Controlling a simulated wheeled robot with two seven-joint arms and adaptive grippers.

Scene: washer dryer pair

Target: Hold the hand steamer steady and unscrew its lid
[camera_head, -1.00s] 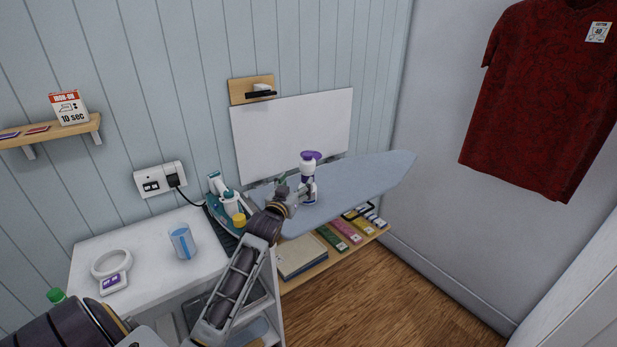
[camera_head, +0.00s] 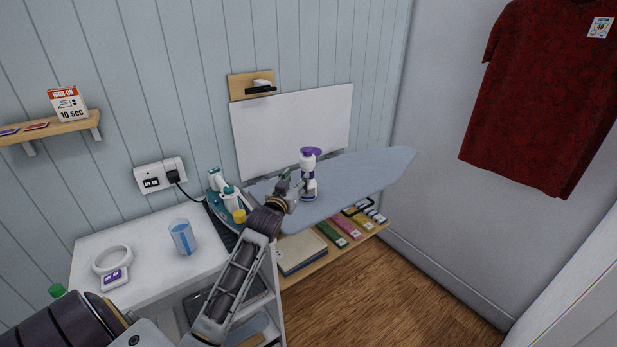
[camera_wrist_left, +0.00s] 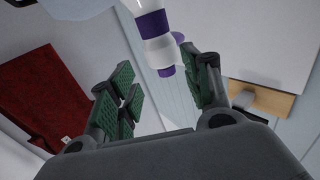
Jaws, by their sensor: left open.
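The hand steamer (camera_head: 308,188), white with purple parts, stands upright on the ironing board. Its purple top (camera_head: 311,151) juts to the right. I cannot tell which part is the lid. My left gripper (camera_head: 293,185) is open just left of the steamer at its lower body. In the left wrist view, the steamer (camera_wrist_left: 158,48) shows at the top, between and beyond the spread green-padded fingers (camera_wrist_left: 165,92), with no clear contact. My right gripper is not in view.
The ironing board (camera_head: 365,175) is clear right of the steamer. A blue-white cup (camera_head: 182,238) stands on the white counter (camera_head: 140,244). A white panel (camera_head: 292,130) is behind.

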